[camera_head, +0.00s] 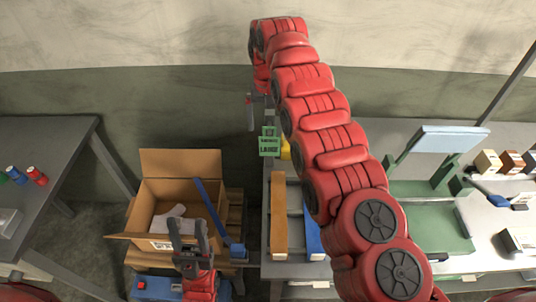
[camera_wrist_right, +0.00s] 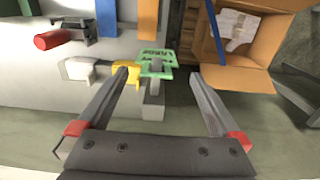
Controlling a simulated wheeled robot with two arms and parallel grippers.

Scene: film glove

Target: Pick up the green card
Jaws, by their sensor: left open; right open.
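The green card (camera_head: 269,142) with dark lettering is at the far left end of the right-hand worktable, close to a small grey block. In the right wrist view the green card (camera_wrist_right: 157,60) appears just beyond and between the fingertips. My right gripper (camera_head: 259,103) reaches over the table's far end, its open fingers (camera_wrist_right: 163,78) apart with nothing gripped. In the head view it is just above the card in the picture; I cannot tell the exact gap. My left gripper (camera_head: 188,228) is open in front of the cardboard box.
A yellow object (camera_wrist_right: 129,76) touches or nearly touches the card's left side in the wrist view. An open cardboard box (camera_head: 150,205) with pale contents and a blue strip (camera_head: 211,207) stands left of the table. Orange (camera_head: 278,215) and blue bars lie on the table.

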